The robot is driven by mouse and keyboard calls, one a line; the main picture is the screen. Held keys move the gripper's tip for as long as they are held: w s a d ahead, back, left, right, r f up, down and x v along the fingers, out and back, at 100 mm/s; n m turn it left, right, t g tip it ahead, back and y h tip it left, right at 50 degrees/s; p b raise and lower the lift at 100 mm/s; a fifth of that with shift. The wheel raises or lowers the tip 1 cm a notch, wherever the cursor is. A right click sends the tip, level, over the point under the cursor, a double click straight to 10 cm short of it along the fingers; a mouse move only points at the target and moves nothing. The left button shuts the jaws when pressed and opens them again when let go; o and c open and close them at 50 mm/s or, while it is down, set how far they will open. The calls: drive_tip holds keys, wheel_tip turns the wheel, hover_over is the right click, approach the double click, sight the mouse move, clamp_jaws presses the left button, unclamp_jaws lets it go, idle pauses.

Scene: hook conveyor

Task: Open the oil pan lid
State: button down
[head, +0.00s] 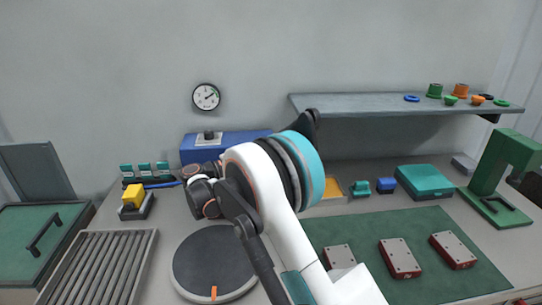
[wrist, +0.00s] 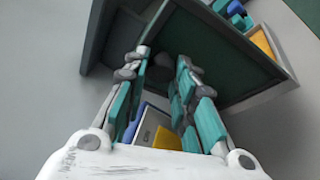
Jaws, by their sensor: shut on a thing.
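In the wrist view my gripper (wrist: 166,62) has teal-padded fingers closed around a dark grey rounded piece (wrist: 194,72), mostly hidden between them. Beyond the fingertips is a dark green panel (wrist: 225,55) with grey edges, tilted in the picture. I cannot tell for certain whether this is the oil pan lid, or whether it is raised. In the head view the white arm and its teal band hide my fingertips. A blue box (head: 236,146) with a black knob stands behind the arm.
A yellow tray (head: 333,188) and small teal and blue blocks stand right of the arm. A green mat (head: 340,228) bears several metal parts. A dark round disc (head: 212,268) lies in front; a grey roller rack (head: 98,270) is left. A shelf (head: 380,105) overhangs the back.

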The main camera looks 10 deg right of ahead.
idle(0.3)
drive_tip(key=c, duration=1.3)
unclamp_jaws()
drive_tip(key=v, duration=1.2)
